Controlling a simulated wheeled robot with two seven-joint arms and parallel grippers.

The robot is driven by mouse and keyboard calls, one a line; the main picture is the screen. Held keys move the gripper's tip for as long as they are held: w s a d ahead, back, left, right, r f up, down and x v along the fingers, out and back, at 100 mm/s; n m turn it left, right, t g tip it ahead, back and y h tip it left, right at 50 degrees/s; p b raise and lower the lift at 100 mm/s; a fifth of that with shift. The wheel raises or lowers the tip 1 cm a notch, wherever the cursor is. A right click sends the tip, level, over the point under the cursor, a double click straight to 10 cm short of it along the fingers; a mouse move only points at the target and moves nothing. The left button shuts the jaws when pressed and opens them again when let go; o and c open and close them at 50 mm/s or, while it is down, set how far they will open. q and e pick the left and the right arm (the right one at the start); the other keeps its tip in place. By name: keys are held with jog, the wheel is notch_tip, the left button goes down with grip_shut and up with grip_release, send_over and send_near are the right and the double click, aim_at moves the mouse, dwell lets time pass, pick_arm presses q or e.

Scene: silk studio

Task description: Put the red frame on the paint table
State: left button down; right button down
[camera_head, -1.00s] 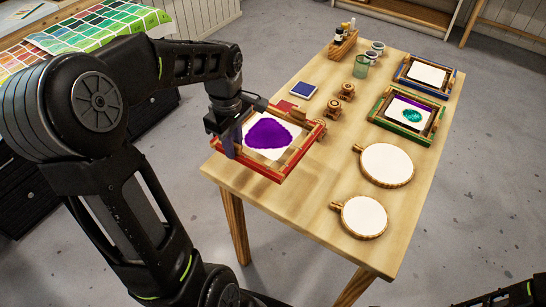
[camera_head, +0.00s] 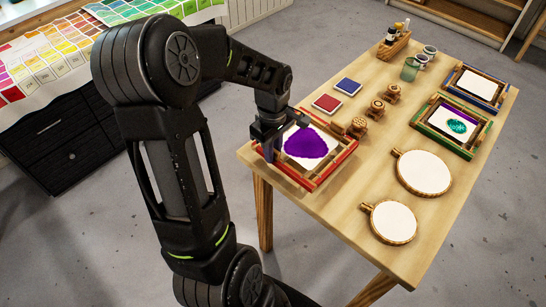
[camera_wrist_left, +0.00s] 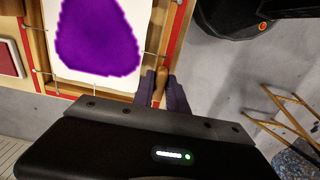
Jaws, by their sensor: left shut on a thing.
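The red frame (camera_head: 333,172) holds a white cloth with a purple patch (camera_head: 306,143). It is at the left end of the wooden paint table (camera_head: 350,210) in the head view. My left gripper (camera_head: 270,148) is shut on the frame's left side. In the left wrist view the gripper's fingers (camera_wrist_left: 161,92) close around a wooden part at the edge of the red frame (camera_wrist_left: 180,28). I cannot tell whether the frame touches the tabletop or is held just above it. My right gripper is not in view.
Red pad (camera_head: 327,103), blue pad (camera_head: 348,86) and wooden stamps (camera_head: 376,108) lie just behind the frame. A green frame (camera_head: 465,149), a blue frame (camera_head: 498,98) and two round hoops (camera_head: 424,172) are to the right. The table's near middle is clear.

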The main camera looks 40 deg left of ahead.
pick_arm(q)
jog(key=shift+f, duration=1.55)
jog(key=c, duration=1.3)
grip_release()
jog(key=shift+c, duration=0.2)
jog(key=shift+r, duration=0.15)
notch_tip(320, 180, up, 12)
jog(key=shift+f, duration=0.1)
jog(key=shift+s, duration=0.1)
